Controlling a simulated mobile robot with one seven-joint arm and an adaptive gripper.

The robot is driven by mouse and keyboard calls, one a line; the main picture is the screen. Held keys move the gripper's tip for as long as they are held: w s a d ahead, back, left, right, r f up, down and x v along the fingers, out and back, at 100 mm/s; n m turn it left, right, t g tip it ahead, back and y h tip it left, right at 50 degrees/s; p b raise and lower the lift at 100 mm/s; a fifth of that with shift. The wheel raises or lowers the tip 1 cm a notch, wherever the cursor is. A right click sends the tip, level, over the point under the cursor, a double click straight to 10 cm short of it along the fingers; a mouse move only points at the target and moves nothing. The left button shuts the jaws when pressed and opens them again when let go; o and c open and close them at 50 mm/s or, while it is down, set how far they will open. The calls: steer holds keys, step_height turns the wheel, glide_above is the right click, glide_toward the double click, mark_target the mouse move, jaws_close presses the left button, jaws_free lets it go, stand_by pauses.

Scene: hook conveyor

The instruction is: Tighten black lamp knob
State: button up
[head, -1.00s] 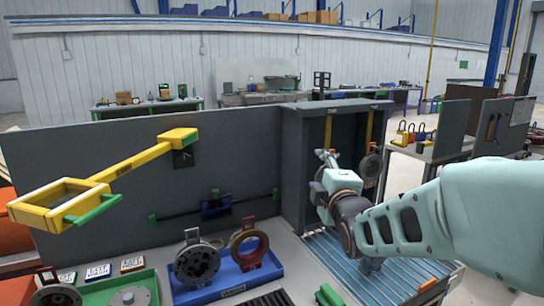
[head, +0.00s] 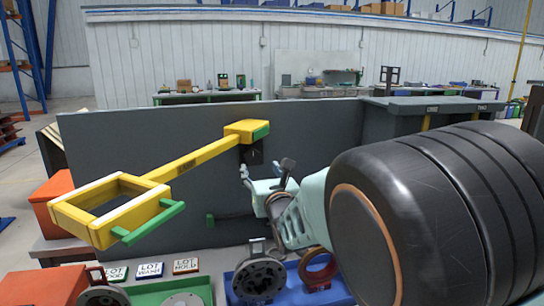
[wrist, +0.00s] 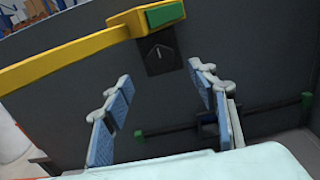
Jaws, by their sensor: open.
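The black lamp knob (head: 254,154) sits on the dark panel (head: 120,150), just below the base block of the yellow lamp arm (head: 180,160). In the wrist view the knob (wrist: 160,54) shows as a dark square with a small pale pointer mark. My gripper (head: 267,171) is open and empty in front of the panel, just below and right of the knob in the head view. In the wrist view my gripper (wrist: 159,78) has its two blue-padded fingers apart, with the knob beyond the gap between them. I see no contact with the knob.
The yellow lamp frame (head: 110,210) with green edges juts out at the left. A dark bar with green ends (wrist: 180,128) runs along the panel below. Blue (head: 335,292) and green (head: 150,295) trays with round parts lie in front. A grey cabinet (head: 440,105) stands at the right.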

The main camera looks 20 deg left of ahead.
mark_target(253, 156)
steer(key=p+x, duration=0.2)
steer(key=x, duration=0.8)
steer(key=shift+w+a, duration=0.1)
steer(key=shift+w, duration=0.15)
steer(key=shift+c, duration=0.5)
steer(key=c, duration=1)
